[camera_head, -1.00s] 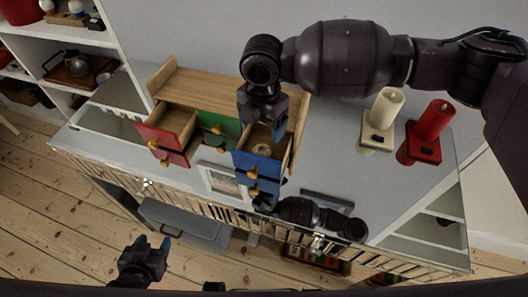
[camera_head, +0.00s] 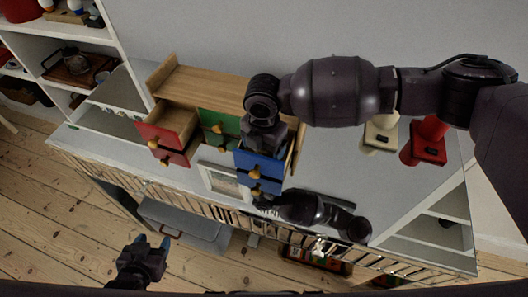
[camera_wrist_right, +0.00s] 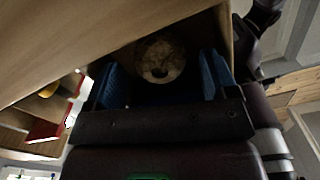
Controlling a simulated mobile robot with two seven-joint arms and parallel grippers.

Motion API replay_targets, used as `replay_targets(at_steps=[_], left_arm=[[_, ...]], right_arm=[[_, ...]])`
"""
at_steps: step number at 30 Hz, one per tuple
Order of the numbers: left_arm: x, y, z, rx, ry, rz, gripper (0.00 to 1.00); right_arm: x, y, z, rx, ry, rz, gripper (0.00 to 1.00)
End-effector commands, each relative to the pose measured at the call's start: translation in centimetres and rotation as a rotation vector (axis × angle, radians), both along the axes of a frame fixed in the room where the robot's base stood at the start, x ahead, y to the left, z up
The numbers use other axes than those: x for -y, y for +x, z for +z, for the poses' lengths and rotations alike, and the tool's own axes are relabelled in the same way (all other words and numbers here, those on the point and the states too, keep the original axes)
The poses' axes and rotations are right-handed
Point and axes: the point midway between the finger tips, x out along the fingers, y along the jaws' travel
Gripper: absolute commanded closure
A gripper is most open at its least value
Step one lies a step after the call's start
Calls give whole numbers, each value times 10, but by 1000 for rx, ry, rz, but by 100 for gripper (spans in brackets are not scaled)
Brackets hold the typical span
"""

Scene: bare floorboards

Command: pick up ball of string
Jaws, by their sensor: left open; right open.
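The ball of string (camera_wrist_right: 160,58) is a pale, roundish ball with a dark spot, inside a wooden drawer in the right wrist view. It sits between the blue fingertips of my right gripper (camera_wrist_right: 161,78), which is open. I cannot tell whether the fingers touch it. In the head view my right gripper (camera_head: 264,140) reaches down into the open blue drawer (camera_head: 258,168) of a small wooden chest and hides the ball. My left gripper (camera_head: 152,252) is open and empty at the lower left, over the floor.
The chest's red drawer (camera_head: 167,130) is also open, left of the green drawer (camera_head: 218,128). A picture frame (camera_head: 224,181) lies before the chest.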

Motion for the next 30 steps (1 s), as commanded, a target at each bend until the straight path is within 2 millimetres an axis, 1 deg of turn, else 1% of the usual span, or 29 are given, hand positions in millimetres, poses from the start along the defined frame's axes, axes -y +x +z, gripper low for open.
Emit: replay_targets(at_steps=[1, 4, 11, 12, 14, 15, 22, 30], left_arm=[[0, 0, -2, -2, 0, -1, 45], [0, 0, -2, -1, -1, -1, 45], [0, 0, -1, -1, -1, -1, 45], [0, 0, -1, -1, 0, -1, 45], [0, 0, -2, -1, 0, -1, 45], [0, 0, -2, -2, 1, -2, 45], [0, 0, -3, -4, 3, -3, 45], [-1, 0, -3, -4, 4, -3, 45]], right_arm=[[0, 0, -9, -3, -1, 0, 21], [0, 0, -18, -1, 0, 0, 21], [0, 0, -19, 1, 0, 0, 21], [0, 0, -19, 1, 0, 0, 24], [0, 0, -19, 1, 0, 0, 33], [0, 0, -19, 1, -1, 0, 39], [0, 0, -19, 1, -1, 0, 74], [0, 0, -17, 1, 0, 0, 74]])
